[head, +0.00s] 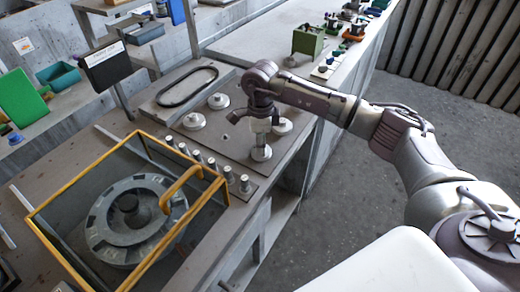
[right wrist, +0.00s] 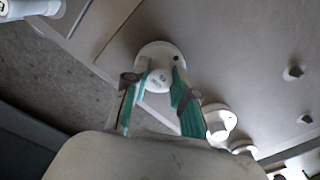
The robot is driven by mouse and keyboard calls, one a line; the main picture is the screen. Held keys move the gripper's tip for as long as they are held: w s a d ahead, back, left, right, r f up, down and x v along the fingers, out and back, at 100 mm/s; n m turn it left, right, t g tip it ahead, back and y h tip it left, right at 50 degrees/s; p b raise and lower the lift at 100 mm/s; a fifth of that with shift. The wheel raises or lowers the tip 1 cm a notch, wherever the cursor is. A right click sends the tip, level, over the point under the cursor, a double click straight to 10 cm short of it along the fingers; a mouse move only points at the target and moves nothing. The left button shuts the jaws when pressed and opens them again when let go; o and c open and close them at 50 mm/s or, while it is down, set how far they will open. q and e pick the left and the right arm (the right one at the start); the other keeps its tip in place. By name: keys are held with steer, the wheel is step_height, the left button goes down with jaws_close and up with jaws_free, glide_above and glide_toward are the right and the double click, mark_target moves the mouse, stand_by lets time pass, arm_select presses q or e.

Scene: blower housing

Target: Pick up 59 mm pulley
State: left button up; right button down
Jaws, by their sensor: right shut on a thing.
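My right gripper (head: 260,138) points down over the right part of the grey board (head: 232,148). Its teal fingers (right wrist: 156,86) are shut on the hub of a pale round pulley (right wrist: 160,55), which also shows below the gripper in the head view (head: 261,154). The marking on its hub is too small to read. I cannot tell whether the pulley touches the board. Other pale pulleys stand on the board: one behind the gripper (head: 218,101), one to its left (head: 193,121) and one to its right (head: 283,126). My left gripper is not in view.
A yellow-edged clear guard (head: 62,184) surrounds a large grey round housing (head: 108,235) on the left. Several metal pegs (head: 212,164) line the board's near left side. A black belt (head: 187,86) lies behind.

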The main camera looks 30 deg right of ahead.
steer(key=shift+r+p, duration=0.3)
steer(key=shift+r, duration=0.65)
steer(key=shift+r+p, duration=1.5)
steer(key=shift+r, duration=1.1)
steer(key=s+a+r+p, duration=0.2)
steer(key=s+a, duration=0.1)
steer(key=s, duration=0.5)
steer(key=shift+a, duration=0.4)
